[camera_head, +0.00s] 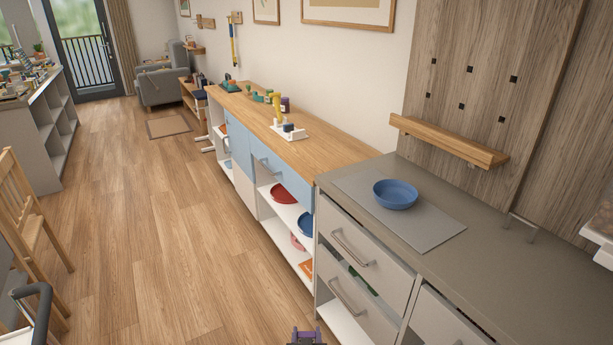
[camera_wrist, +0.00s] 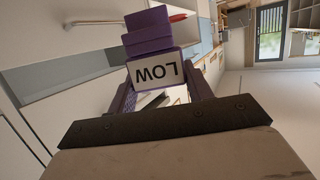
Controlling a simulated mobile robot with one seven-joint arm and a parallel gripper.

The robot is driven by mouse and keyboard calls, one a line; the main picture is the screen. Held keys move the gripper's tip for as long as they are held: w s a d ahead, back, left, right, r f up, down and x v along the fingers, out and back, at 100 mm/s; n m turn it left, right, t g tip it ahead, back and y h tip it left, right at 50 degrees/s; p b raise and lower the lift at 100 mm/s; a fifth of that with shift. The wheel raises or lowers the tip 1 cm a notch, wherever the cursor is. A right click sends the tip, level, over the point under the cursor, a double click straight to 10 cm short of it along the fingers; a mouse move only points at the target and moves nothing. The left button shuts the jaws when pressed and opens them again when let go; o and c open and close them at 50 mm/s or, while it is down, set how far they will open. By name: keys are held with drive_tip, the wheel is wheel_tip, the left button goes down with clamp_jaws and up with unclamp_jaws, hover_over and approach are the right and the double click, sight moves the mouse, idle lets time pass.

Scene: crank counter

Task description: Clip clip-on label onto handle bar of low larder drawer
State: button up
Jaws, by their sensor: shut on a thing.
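The clip-on label is a purple block-like clip with a white face reading "LOW"; it fills the middle of the wrist view (camera_wrist: 155,72), its lettering upside down. My gripper (camera_wrist: 162,88) is shut on it, one finger on each side. In the head view only a purple tip (camera_head: 306,335) shows at the bottom edge, left of the grey drawer unit. That unit has two grey drawer fronts, an upper one with a bar handle (camera_head: 353,249) and a lower one with a bar handle (camera_head: 349,299). The label is apart from both handles.
A blue bowl (camera_head: 395,194) sits on a grey mat (camera_head: 440,229) on the counter above the drawers. Something green shows in the gap above the lower drawer front. Open shelves with red and blue dishes stand further back.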

drive_tip(key=shift+f+b, duration=1.45)
drive_tip(key=shift+f, duration=0.55)
